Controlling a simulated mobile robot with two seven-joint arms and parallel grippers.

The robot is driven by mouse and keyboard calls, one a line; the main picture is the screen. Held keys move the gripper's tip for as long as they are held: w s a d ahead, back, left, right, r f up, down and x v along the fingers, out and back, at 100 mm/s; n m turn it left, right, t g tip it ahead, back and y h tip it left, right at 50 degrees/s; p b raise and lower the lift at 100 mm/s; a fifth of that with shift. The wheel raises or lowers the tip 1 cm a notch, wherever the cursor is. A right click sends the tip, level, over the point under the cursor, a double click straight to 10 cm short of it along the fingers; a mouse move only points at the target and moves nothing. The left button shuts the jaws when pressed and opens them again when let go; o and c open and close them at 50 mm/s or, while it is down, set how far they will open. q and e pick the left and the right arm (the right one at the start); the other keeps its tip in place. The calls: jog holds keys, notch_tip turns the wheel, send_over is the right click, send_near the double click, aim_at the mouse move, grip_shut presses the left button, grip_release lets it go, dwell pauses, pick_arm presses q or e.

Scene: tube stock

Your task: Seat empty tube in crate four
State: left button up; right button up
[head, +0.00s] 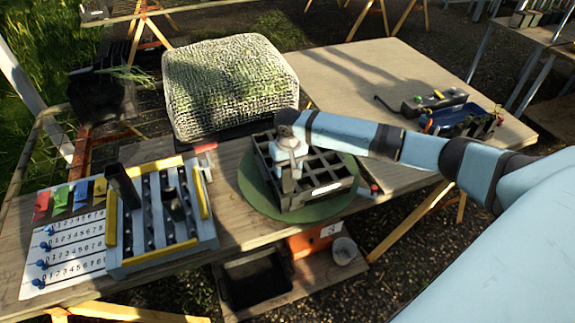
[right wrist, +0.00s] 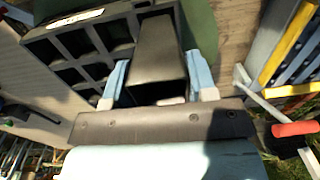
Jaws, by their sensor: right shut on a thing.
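The dark crate (head: 322,197) with square compartments and a white label stands on a round green board on the table. My right gripper (head: 288,178) is over the crate's left part, pointing down. In the right wrist view its two pale blue fingers (right wrist: 158,84) are shut on a dark square tube (right wrist: 160,50). The tube lies along the crate's row of cells (right wrist: 70,50); I cannot tell how deep its far end sits. Its near end looks hollow, partly hidden by the gripper. The left gripper is not in view.
A grey rack with yellow rails (head: 112,232) stands at left, with an upright dark tube (head: 122,186) in it. A numbered white board (head: 70,250) lies beside it. A mesh-covered block (head: 228,85) is behind.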

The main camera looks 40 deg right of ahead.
aim_at(289, 190)
jog(key=shift+f, duration=1.7)
jog(key=shift+f+b, duration=0.65)
jog(key=shift+f, duration=1.75)
jog(key=shift+s+f+p, duration=0.1)
jog(key=shift+f+p, duration=0.05)
jog(key=shift+p, duration=0.15)
jog(key=shift+s+f, duration=0.1)
jog(key=shift+f, duration=0.05)
jog(key=o, duration=1)
jog(key=shift+a, duration=0.1)
jog(key=shift+f, duration=0.1)
jog(key=shift+s, duration=0.1)
